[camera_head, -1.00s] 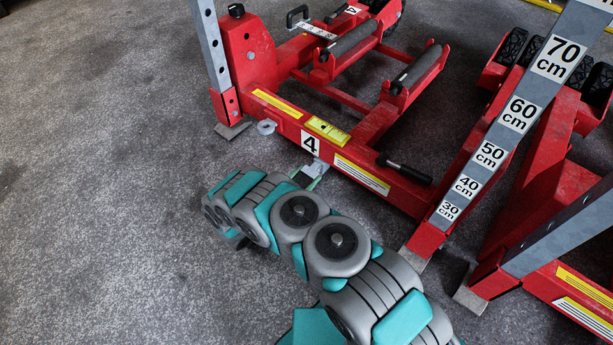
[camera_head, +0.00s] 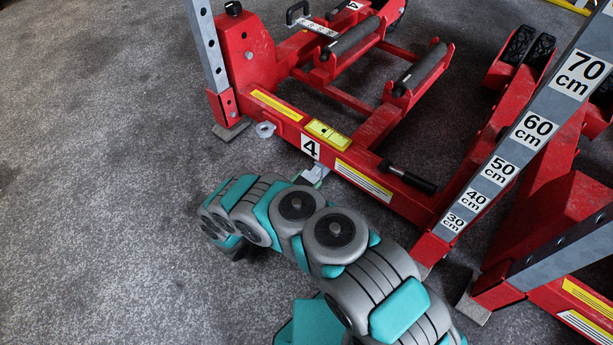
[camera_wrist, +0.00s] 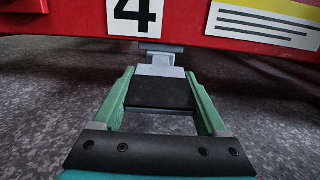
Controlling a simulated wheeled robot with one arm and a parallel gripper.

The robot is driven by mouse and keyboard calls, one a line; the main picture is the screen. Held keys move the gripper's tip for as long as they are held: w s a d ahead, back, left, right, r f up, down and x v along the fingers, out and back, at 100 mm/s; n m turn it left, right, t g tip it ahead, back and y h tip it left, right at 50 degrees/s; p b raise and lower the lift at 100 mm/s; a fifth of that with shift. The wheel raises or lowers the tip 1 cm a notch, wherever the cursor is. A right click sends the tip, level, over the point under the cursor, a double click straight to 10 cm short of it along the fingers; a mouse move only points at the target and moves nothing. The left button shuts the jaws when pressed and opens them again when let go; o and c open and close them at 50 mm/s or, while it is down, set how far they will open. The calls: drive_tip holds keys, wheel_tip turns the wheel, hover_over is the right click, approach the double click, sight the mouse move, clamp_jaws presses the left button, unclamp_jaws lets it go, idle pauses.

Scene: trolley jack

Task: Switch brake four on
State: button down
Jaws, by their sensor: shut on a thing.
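The brake four lever is a grey pedal with a dark pad (camera_wrist: 160,92). It sticks out from under the red rail (camera_wrist: 225,20), below a white label with a black 4 (camera_wrist: 137,17). My gripper (camera_wrist: 160,73) has its two green fingers on either side of the pedal, shut on it. In the head view the label 4 (camera_head: 310,147) is on the front rail of the red jack. My gripper (camera_head: 314,177) is low at that rail, just below the label. My own arm hides part of it, and the pedal's exact tilt is hard to tell.
A black handle (camera_head: 408,178) sticks out of the rail to the right. A yellow block (camera_head: 327,133) sits on the rail, and a pale ring (camera_head: 265,130) is at its left. A grey post with height labels (camera_head: 535,128) stands right. The floor at left is clear.

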unclamp_jaws()
drive_tip(key=p+v, duration=0.1)
drive_tip(key=v, duration=0.6)
drive_tip(key=shift+s+a, duration=0.25)
drive_tip(key=shift+s, duration=0.05)
idle(0.4)
